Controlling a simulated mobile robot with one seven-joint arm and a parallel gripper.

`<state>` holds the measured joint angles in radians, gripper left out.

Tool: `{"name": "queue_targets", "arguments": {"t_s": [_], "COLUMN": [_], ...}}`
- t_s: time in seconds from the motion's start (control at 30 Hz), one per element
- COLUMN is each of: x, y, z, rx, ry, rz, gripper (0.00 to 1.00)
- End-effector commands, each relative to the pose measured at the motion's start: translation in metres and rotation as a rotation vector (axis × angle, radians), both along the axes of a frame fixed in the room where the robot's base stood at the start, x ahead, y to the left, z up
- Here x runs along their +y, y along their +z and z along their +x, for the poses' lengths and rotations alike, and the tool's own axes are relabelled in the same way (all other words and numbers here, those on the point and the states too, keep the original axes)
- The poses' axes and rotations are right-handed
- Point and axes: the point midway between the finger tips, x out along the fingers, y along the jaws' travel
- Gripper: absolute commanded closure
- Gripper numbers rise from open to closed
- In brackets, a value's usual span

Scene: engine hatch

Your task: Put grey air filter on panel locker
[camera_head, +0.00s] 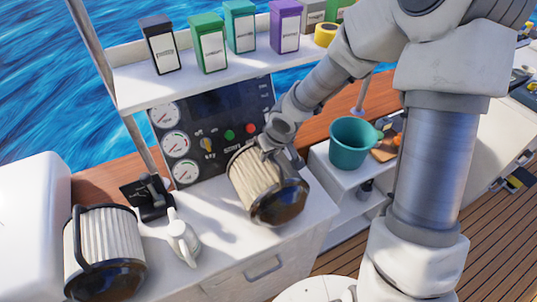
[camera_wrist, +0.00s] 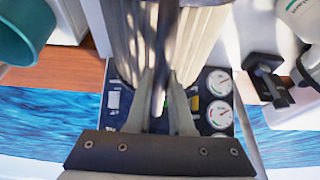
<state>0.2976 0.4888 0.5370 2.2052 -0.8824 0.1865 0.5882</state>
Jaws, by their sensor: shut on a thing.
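A pleated, pale grey-cream air filter (camera_head: 252,182) with a dark end cap hangs tilted from my gripper (camera_head: 273,145), in front of the gauge panel. In the wrist view, the fingers of my gripper (camera_wrist: 163,85) close on the filter's dark handle (camera_wrist: 166,40), with the pleats (camera_wrist: 200,40) behind it. The filter is over the white locker top (camera_head: 215,235) below the panel; I cannot tell whether it touches. A second, similar filter (camera_head: 103,240) with a black handle stands at the left end of that top.
A white jug-like bottle (camera_head: 182,238) and a black lever unit (camera_head: 150,198) sit between the filters. The gauge panel (camera_head: 205,130) is behind. A shelf (camera_head: 135,90) of several coloured containers overhangs. A teal bucket (camera_head: 350,145) stands to the right.

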Motion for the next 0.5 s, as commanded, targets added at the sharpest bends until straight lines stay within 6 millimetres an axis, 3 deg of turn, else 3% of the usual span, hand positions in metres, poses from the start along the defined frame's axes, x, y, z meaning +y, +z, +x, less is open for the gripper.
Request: {"name": "queue_targets", "arguments": {"t_s": [0.07,0.1,0.23,0.5], "x": [0.0004,0.0000,0.0000,0.0000], "y": [-0.0028,-0.0025,-0.0023,-0.0021], "z": [0.0009,0.0000,0.0000,-0.0001], "rx": [-0.003,0.000,0.000,0.000], "ry": [0.001,0.000,0.000,0.000], "rz": [0.001,0.000,0.000,0.000], "gripper": [1.00,0.75,0.52,0.50]}}
